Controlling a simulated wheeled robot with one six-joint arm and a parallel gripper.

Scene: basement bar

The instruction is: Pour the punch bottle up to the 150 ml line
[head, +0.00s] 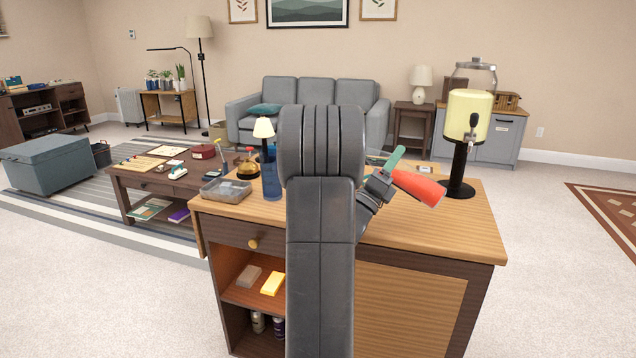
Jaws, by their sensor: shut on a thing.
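My gripper (378,187) is above the bar counter, just right of my arm, and is partly hidden by it. It is shut on a red tapered thing, which looks like the punch bottle (420,188). The bottle is tilted well over, its wide end pointing right and slightly down and its narrow end toward the gripper. A green piece (396,158) sticks up beside the gripper; I cannot tell what it belongs to. No 150 ml line can be made out. My arm covers the middle of the counter, and any vessel there is hidden.
On the wooden counter (455,232), a yellow drink dispenser (468,112) on a black stand is at the right. The counter's front right is clear.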

